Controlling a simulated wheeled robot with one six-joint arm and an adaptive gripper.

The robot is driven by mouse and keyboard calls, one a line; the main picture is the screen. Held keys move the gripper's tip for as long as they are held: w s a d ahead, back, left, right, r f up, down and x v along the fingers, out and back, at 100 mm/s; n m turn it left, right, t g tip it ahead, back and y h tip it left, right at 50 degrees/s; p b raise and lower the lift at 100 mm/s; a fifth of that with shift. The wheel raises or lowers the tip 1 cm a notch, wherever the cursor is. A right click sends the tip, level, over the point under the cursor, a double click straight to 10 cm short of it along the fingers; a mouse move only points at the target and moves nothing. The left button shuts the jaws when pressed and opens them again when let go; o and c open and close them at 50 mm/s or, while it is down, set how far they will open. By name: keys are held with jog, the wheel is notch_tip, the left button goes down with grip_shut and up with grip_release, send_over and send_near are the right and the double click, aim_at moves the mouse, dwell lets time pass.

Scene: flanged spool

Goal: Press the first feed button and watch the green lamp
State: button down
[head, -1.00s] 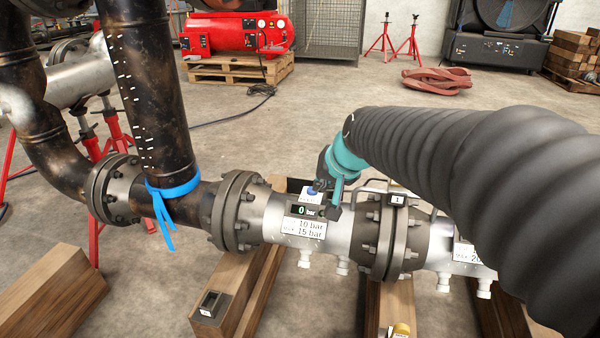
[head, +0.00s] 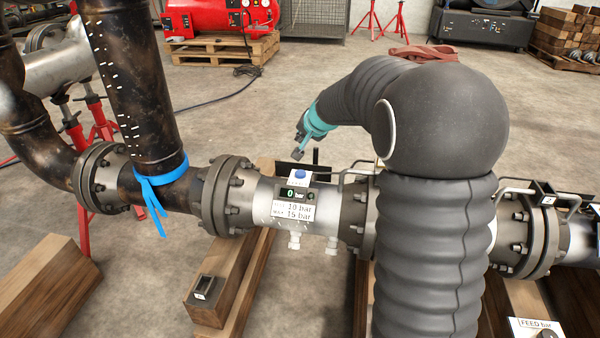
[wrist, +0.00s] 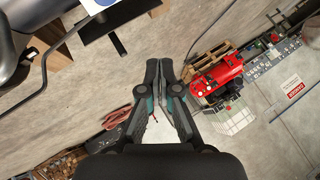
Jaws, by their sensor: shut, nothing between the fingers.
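The blue feed button (head: 300,174) sits on a white plate on top of the first silver pipe section. Below it a dark display (head: 297,193) reads "0 bar" in green. A small round lamp (head: 311,196) at the display's right end looks dark green; whether it is lit is hard to tell. My gripper (head: 299,148) is shut and empty, behind and above the button and apart from it. In the wrist view its fingers (wrist: 159,64) are together over bare floor. The button's blue disc (wrist: 98,3) shows at that view's top edge.
A label (head: 292,212) reads 10 bar and 15 bar. Bent handles (head: 345,175) and a bolted flange (head: 228,196) flank the silver section. A second panel marked FEED (head: 535,328) is at lower right. My arm covers the pipe's middle.

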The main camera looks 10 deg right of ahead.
aim_at(302, 173)
jog(key=shift+f, duration=0.1)
notch_tip(302, 173, down, 8)
jog(key=b, duration=0.6)
jog(key=shift+f+b, duration=0.3)
jog(key=shift+b, duration=0.35)
jog(key=shift+f, duration=0.1)
dwell(0.7)
jog(key=shift+f+b, duration=0.35)
jog(key=shift+b, duration=0.2)
jog(key=shift+f+b, duration=0.5)
jog(key=shift+b, duration=0.1)
dwell(0.7)
jog(key=shift+s, duration=0.1)
jog(key=shift+r+p, duration=0.75)
jog(key=shift+r, duration=0.2)
